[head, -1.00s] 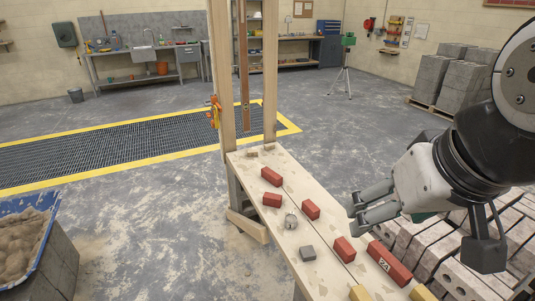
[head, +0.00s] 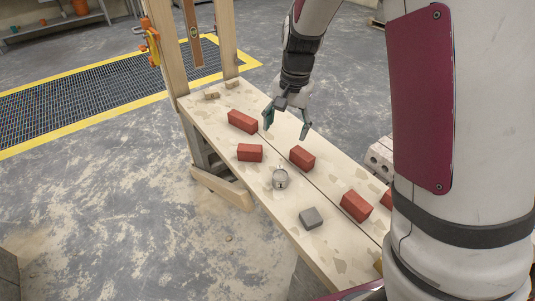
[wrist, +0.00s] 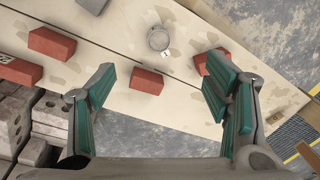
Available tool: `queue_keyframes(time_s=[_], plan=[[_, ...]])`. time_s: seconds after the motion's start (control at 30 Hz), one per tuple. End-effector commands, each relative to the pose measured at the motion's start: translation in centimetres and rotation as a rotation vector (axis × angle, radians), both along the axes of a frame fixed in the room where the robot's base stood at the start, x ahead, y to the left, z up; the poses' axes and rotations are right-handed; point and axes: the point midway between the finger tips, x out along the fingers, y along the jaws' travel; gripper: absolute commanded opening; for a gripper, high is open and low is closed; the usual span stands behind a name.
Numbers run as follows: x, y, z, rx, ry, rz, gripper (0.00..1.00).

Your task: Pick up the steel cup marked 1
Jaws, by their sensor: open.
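The steel cup (head: 280,180) stands on the plank bench among red bricks. In the wrist view the steel cup (wrist: 158,39) is seen from above, with a small white tag marked 1 beside its lower rim. My gripper (head: 287,128) is open and empty above the bench, behind the cup in the head view and apart from it. In the wrist view the two teal-padded fingers of my gripper (wrist: 160,88) are spread wide, with the cup beyond them, near the top middle.
On the plank bench (head: 325,245), red bricks lie near the cup: one left (head: 250,152), one right (head: 302,158), and others farther off. A grey block (head: 311,217) lies in front. Wooden posts (head: 165,45) rise at the far end. Grey blocks (wrist: 15,120) sit beside the bench.

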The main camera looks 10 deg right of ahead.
Motion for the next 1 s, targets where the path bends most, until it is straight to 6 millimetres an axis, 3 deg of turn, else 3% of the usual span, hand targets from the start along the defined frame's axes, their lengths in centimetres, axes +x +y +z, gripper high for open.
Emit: queue_keyframes(time_s=[0.03,0.2,0.47,0.8,1.0], plan=[[1.3,-0.1,-3.2,-0.012,0.023,-0.023,0.7],[3.7,-0.4,-9.1,-0.041,0.062,-0.092,0.7],[4.6,-0.6,-12.8,-0.059,0.081,-0.126,0.7],[4.5,-0.7,-18.7,-0.06,0.081,-0.125,0.7],[4.5,-0.6,-20.3,-0.058,0.079,-0.125,0.7]])
